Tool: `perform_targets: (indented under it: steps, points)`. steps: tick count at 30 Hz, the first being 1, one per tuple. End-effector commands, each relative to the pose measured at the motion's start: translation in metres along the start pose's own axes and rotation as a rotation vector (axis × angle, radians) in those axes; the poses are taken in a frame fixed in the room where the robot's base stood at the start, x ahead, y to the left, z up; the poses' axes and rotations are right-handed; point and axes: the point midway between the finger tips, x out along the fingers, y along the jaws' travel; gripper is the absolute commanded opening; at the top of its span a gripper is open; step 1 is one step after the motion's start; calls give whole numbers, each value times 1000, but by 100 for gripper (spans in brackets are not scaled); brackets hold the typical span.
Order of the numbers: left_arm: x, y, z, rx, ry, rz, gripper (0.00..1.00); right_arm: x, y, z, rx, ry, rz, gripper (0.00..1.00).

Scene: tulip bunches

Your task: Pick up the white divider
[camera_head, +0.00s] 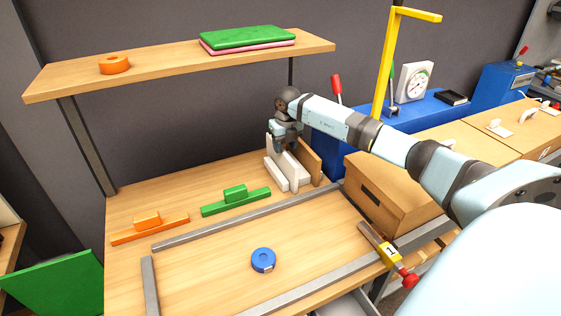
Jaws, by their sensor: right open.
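White upright pieces with a light block-like base (276,176) stand at the back right of the wooden table (215,170). The white divider (292,165) appears to be among them; I cannot clearly tell the single pieces apart. My right gripper (279,147) reaches in from the right, pointing down at the top of these white pieces. It is open, and its fingers partly cover the pieces' upper edges. Whether it touches them cannot be told. My left gripper is not in view.
A wooden panel (311,158) stands close to the right of the white pieces. Green (236,200) and orange (150,226) handled blocks, grey rails (240,218) and a blue tape measure (263,260) lie on the table. A shelf (170,72) overhangs the back. A wooden box (400,190) is at right.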

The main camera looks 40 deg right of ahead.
Motion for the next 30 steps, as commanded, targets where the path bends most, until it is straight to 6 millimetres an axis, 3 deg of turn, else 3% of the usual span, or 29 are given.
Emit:
perform_targets:
  steps: [5,13,22,23,28,30]
  points:
    - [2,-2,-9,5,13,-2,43,12,2,2,1,0,2,47]
    - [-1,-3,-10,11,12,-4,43,50,6,8,1,0,3,47]
    - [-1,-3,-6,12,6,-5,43,57,6,8,-1,-2,2,47]
    - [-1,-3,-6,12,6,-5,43,57,6,8,-1,-2,2,44]
    - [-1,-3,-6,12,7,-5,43,57,6,8,-1,-2,2,5]
    - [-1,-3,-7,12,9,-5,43,57,6,8,-1,-2,2,0]
